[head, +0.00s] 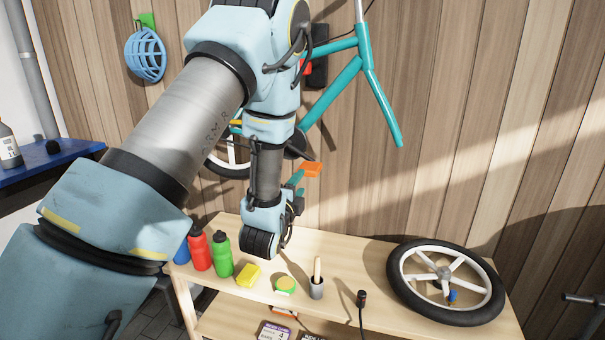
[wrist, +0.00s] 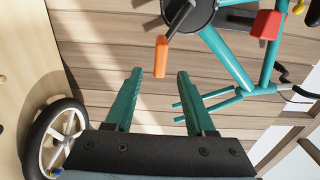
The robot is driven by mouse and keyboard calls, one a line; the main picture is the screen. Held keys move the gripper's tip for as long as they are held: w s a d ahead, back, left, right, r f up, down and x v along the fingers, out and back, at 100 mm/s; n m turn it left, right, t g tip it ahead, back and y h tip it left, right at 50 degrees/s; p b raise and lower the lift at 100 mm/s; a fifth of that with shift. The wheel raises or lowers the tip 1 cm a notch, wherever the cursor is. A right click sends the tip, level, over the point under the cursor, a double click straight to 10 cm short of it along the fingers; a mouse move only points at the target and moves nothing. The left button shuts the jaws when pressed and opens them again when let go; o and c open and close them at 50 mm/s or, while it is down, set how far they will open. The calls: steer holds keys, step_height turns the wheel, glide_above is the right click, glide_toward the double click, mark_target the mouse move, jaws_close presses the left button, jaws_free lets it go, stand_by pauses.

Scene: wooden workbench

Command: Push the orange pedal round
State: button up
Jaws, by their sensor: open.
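The orange pedal (head: 312,170) is below the teal bike frame (head: 336,87), to the right of my gripper's teal fingers (head: 298,182) in the head view. In the wrist view the pedal (wrist: 162,57) hangs on a dark crank arm (wrist: 180,18) that runs up to a round black chainring. My gripper (wrist: 160,76) is open, with a teal finger on each side of the picture's middle. The pedal appears in line with the gap between the fingertips. I see nothing held, and cannot tell whether a finger touches the pedal. My arm hides part of the bike in the head view.
The plank wall (head: 470,100) stands behind the bike. A red block (wrist: 267,24) is on the frame.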

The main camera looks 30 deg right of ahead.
mark_target(309, 166)
steer(key=p+x, duration=0.3)
steer(key=x, duration=0.5)
steer(key=shift+w+d+r, duration=0.15)
steer(key=shift+w+d, duration=0.05)
steer(key=shift+w, duration=0.05)
steer(key=shift+w+d, duration=0.5)
steer(key=shift+c, duration=0.2)
jaws_close()
stand_by(0.5)
